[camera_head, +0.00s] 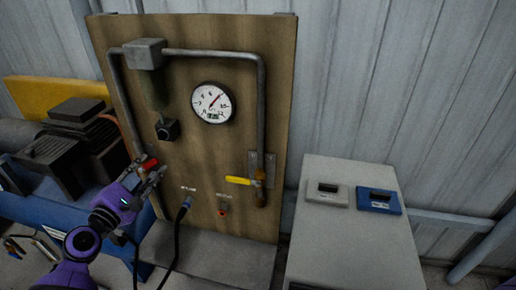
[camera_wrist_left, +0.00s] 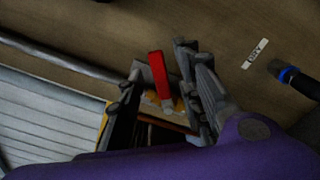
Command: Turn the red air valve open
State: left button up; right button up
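The red air valve handle (camera_head: 150,164) is at the lower left of the wooden panel (camera_head: 190,135), on the pipe. It shows as a red bar (camera_wrist_left: 158,72) between the fingers in the left wrist view. My left gripper (camera_head: 156,176) is right at the handle, its fingers apart on either side. In the left wrist view the left gripper (camera_wrist_left: 165,75) looks open, with a gap between the red bar and the right finger. Whether the left finger touches the handle I cannot tell. My right gripper is not in view.
A yellow-handled valve (camera_head: 240,181) and a round gauge (camera_head: 212,103) are on the panel. A black hose (camera_head: 182,212) hangs from a lower fitting. A grey cabinet (camera_head: 345,240) stands right.

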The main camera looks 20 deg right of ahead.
pick_arm(q)
jog(key=v, duration=0.9)
jog(key=shift+s, duration=0.1)
